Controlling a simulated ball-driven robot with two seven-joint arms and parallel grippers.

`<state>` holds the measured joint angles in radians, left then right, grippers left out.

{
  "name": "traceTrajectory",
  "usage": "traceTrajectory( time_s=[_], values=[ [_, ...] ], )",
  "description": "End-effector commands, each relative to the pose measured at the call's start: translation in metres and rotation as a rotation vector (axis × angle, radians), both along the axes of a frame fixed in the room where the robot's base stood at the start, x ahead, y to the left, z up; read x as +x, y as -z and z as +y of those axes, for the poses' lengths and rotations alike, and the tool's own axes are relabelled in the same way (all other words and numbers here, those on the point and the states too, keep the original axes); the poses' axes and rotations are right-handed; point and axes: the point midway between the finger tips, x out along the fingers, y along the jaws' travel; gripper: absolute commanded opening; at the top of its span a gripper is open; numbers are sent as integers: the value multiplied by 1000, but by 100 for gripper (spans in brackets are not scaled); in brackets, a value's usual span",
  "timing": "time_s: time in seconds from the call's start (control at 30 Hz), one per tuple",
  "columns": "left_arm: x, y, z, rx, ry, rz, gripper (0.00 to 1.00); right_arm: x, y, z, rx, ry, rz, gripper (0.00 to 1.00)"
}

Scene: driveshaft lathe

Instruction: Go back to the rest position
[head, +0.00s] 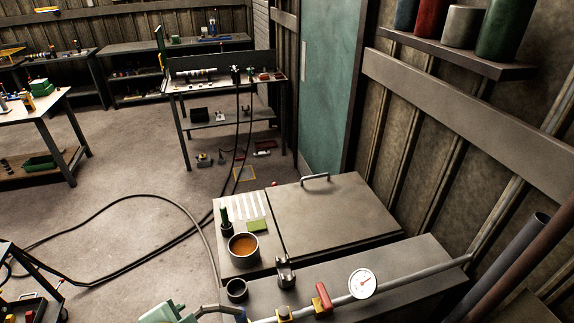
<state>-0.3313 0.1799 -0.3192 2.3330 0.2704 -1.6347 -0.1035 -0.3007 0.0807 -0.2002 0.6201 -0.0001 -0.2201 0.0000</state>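Neither of my grippers shows in the head view, and no part of my arms can be made out. A grey metal cabinet (335,222) with a closed, handled lid stands at the lower middle and right.
Black hoses (125,263) lie across the floor at left. A workbench (226,83) with small parts stands at the back, in front of a teal door (328,85). A shelf (455,55) with cans juts from the right wall. Open floor lies at left-centre.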

Motion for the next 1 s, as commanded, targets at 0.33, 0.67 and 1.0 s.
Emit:
traceTrajectory(
  time_s=[0.33, 0.67, 1.0],
  values=[
    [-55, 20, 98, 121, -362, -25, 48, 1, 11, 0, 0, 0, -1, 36],
    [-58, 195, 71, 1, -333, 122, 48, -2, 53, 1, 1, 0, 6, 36],
    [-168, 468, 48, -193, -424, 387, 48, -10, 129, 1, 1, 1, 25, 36]
  ],
)
